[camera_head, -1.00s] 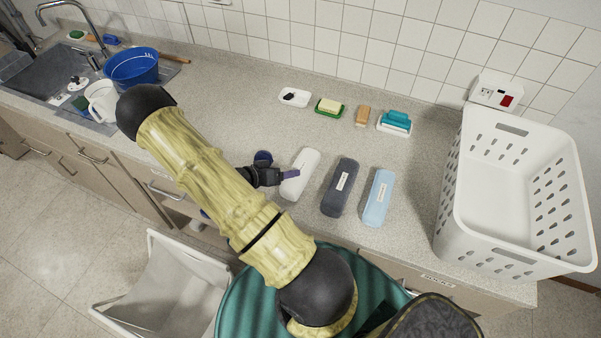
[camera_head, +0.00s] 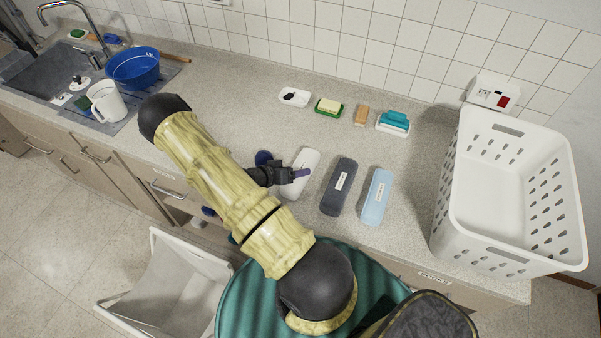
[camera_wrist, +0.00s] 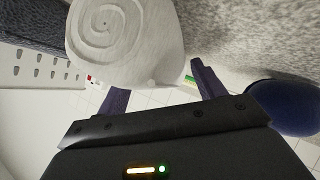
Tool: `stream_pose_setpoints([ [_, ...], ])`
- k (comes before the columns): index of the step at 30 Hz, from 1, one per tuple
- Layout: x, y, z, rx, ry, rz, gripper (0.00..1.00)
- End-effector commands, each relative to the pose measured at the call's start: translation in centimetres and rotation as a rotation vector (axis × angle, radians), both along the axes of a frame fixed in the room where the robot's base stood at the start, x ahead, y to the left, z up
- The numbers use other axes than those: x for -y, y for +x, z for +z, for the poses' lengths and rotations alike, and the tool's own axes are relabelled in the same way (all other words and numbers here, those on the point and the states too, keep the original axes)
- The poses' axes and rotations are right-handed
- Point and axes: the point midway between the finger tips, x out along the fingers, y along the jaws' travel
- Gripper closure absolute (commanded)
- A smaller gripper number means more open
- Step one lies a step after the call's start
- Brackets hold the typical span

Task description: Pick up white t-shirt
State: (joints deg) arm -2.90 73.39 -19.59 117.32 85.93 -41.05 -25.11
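The white t-shirt (camera_head: 305,161) is a rolled white bundle on the counter, left of a dark roll and a light blue roll. In the wrist view its spiral end (camera_wrist: 115,32) faces the camera at the top, close to the fingers. My gripper (camera_head: 298,173) is at the left side of the white roll, with a purple finger overlapping it in the head view. In the wrist view my gripper (camera_wrist: 162,88) has its two purple fingers wide apart, with nothing held between them. I cannot tell whether a finger touches the roll.
The dark roll (camera_head: 339,187) and light blue roll (camera_head: 376,197) lie to the right. Soap dishes (camera_head: 328,107) stand behind. A white basket (camera_head: 510,190) is at the right end. A blue round object (camera_wrist: 282,107) is near my gripper. A blue basin (camera_head: 133,68) stands by the sink.

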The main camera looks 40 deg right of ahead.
Motion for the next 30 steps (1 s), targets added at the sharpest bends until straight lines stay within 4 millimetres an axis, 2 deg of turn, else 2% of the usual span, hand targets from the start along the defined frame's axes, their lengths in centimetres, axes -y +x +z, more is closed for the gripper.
stream_pose_setpoints([
  [1,0.0,0.0,0.0,0.0,0.0,0.0,0.42],
  [4,0.0,0.0,0.0,0.0,0.0,0.0,0.62],
  [5,0.0,0.0,0.0,0.0,0.0,0.0,0.65],
  [17,0.0,0.0,0.7,0.001,-0.001,0.0,0.66],
  [23,0.0,0.1,2.8,0.003,-0.001,0.0,0.66],
  [30,0.0,0.1,6.7,0.005,0.0,-0.001,0.66],
])
